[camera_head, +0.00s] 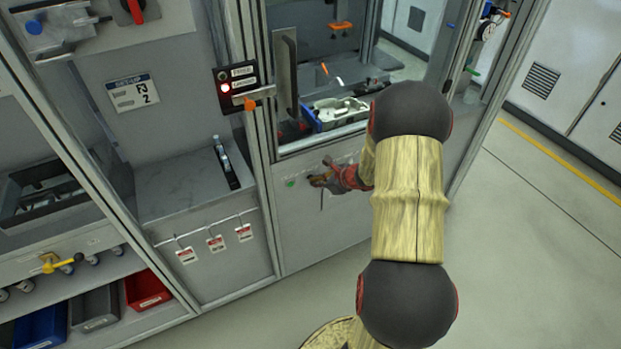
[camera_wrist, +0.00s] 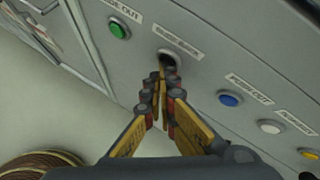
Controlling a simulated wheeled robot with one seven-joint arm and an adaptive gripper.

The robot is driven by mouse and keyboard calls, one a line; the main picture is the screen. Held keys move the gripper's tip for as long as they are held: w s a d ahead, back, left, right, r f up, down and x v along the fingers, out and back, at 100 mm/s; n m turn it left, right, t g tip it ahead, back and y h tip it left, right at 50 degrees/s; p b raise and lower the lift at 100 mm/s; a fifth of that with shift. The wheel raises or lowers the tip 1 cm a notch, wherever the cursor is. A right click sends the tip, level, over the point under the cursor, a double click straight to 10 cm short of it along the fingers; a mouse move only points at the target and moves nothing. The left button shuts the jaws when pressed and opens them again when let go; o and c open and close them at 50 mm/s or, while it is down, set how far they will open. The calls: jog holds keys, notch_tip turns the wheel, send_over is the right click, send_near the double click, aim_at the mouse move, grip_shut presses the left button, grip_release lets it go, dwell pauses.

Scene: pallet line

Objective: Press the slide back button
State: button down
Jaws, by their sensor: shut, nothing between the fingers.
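The row of push buttons is on a grey panel below the cell window. In the wrist view a dark button (camera_wrist: 168,56) sits under a blurred label that may read "slide back". My gripper (camera_wrist: 160,76) is shut and empty, with its fingertips at this button, covering its lower part. I cannot tell whether they touch it or whether it is pressed in. In the head view my gripper (camera_head: 318,181) is at the same panel (camera_head: 318,225), and the dark button is hidden there.
A green button (camera_wrist: 119,28) is to the left of the dark one. Blue (camera_wrist: 230,98), white (camera_wrist: 269,126) and yellow (camera_wrist: 308,153) buttons are to the right. In the head view, an indicator box (camera_head: 238,86) with a lit red lamp is on the frame post.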

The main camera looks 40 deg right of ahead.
dwell(0.5)
jog(key=shift+s+a, duration=0.2)
jog(key=shift+s, duration=0.55)
jog(key=shift+s+a+b, duration=0.2)
jog(key=shift+s, duration=0.6)
jog(key=shift+s+a+b, duration=0.15)
jog(key=shift+s+b, duration=0.1)
jog(key=shift+s, duration=0.6)
jog(key=shift+s+a+b, duration=0.2)
jog(key=shift+s, duration=0.6)
